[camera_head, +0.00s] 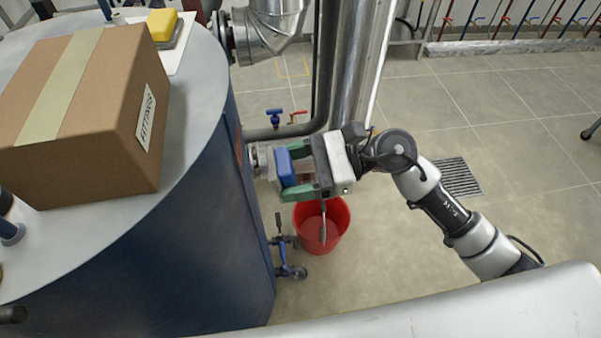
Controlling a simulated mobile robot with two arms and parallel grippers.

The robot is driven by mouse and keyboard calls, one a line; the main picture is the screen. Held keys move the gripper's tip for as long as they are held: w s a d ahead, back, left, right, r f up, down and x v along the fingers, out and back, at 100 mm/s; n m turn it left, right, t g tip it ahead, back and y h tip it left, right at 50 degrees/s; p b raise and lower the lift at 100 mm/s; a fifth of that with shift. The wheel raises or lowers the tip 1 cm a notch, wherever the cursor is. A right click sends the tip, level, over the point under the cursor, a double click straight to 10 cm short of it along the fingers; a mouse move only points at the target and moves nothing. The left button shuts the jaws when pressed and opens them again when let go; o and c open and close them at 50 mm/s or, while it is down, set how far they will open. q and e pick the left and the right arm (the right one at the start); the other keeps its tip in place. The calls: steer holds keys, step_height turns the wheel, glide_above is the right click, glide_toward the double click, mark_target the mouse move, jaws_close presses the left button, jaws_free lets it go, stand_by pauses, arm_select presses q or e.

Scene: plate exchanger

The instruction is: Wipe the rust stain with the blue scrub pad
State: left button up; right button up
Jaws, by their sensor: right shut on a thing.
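My right gripper (287,171) reaches in from the right, beside the dark blue tank (160,240). Its green fingers are shut on the blue scrub pad (284,166), which is held upright between them. A small orange-brown patch, the rust stain (239,153), shows on the tank's side wall, just left of the pad. I see the stain at a steep angle, so its full extent is hidden. A pipe stub lies between pad and wall in the picture; I cannot tell whether the pad touches anything. My left gripper is not in view.
A cardboard box (60,130) labelled FITTINGS stands on the tank's pale top, with a yellow block (162,25) behind it. A red bucket (333,217) is on the floor below my gripper. Silver pipes (352,60) rise behind it. The tiled floor at right is mostly clear.

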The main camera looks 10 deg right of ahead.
mark_target(233, 169)
steer(key=m+t, duration=0.1)
steer(key=w+f+m+t+y, duration=0.1)
steer(key=t, duration=0.1)
steer(key=shift+w+d, duration=0.25)
steer(key=shift+d, duration=0.1)
steer(key=a, duration=0.1)
steer(key=a+p, duration=0.1)
steer(key=a, duration=0.1)
steer(key=shift+w+a+p, duration=0.25)
steer(key=shift+p, duration=0.15)
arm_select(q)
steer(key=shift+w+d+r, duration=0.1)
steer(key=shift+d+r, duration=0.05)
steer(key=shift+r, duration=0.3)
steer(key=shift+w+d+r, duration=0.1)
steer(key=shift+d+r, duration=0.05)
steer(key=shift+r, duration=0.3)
arm_select(e)
steer(key=shift+w+a, duration=0.15)
steer(key=shift+a, duration=0.55)
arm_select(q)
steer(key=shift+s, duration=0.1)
arm_select(e)
steer(key=shift+w+a, duration=0.15)
steer(key=shift+a, duration=0.8)
steer(key=shift+f, duration=0.1)
